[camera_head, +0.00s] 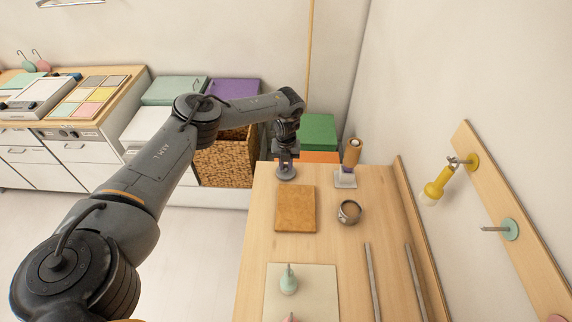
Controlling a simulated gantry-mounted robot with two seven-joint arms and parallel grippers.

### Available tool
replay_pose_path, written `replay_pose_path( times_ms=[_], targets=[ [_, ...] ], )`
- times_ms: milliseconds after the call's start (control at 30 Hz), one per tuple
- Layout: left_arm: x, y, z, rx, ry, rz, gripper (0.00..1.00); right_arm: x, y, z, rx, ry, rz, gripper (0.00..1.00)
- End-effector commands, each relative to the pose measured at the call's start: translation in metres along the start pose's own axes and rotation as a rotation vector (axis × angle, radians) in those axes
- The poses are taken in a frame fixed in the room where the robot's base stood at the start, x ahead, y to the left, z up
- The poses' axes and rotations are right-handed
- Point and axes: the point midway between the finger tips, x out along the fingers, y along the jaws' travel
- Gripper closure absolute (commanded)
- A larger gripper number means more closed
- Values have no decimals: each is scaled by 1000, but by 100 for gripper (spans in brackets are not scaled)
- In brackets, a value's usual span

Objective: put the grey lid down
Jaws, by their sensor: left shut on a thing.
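My left arm reaches across from the left. My left gripper (286,153) points down over the far left corner of the wooden table. It is shut on the grey lid (286,173), a small round piece right below the fingers. The fingertips are small and dark here. I cannot tell whether the lid touches the table top or hangs just above it. My right gripper is out of view.
The wooden table (338,245) holds a brown square board (295,209), a round grey pot (349,212), a wooden-topped item on a pale base (345,179), a pale mat (313,289) with a mint bulb (288,281), and two metal rails. A pegged wall board is at right.

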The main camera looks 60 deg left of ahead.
Motion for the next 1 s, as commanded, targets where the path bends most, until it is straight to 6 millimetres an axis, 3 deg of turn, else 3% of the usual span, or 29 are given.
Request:
replay_pose_path(
  times_ms=[333,367,533,833,1000],
  targets=[
    [3,0,0,0,0,0,100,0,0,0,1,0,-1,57],
    [3,0,0,0,0,-1,77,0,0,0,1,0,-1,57],
    [3,0,0,0,0,-1,53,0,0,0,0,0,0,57],
    [1,0,0,0,-1,-1,53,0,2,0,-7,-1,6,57],
    [-11,-1,0,0,-1,-2,53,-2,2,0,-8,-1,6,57]
  ],
)
